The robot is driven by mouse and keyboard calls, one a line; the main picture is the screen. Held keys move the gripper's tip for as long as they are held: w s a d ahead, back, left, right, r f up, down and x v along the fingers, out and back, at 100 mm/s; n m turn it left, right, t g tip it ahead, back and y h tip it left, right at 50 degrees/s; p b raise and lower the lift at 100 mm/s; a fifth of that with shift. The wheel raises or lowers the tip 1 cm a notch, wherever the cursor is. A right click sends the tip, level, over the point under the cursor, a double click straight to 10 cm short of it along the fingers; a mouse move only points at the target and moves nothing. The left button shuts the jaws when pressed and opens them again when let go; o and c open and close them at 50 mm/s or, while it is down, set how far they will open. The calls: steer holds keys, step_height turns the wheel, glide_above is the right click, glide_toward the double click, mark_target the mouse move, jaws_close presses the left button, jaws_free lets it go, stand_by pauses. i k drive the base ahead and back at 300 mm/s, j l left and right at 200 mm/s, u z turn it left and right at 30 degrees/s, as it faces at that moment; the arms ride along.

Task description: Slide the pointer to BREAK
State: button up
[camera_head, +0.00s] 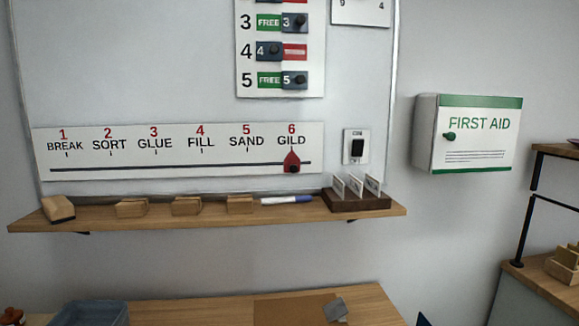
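A white slider panel (100,170) is fixed low on the whiteboard, with labels from left to right: 1 BREAK, 2 SORT, 3 GLUE, 4 FILL, 5 SAND, 6 GILD. A dark horizontal track (180,165) runs below the labels. The red pointer (292,161) with a dark knob sits on the track under GILD, near its right end. The BREAK label (65,146) is at the far left of the panel. My gripper is not in view.
A wooden ledge (105,222) below the panel carries an eraser (58,208), several wooden blocks, a marker (287,200) and a card holder (357,201). A switch (356,147) and first aid cabinet (468,134) are to the right. A table (200,311) stands below.

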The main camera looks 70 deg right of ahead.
mark_target(292, 163)
steer(key=k+l, duration=0.25)
steer(key=k, duration=0.2)
steer(key=k+l+z, duration=0.1)
steer(key=k+l, duration=0.2)
steer(key=k, duration=0.15)
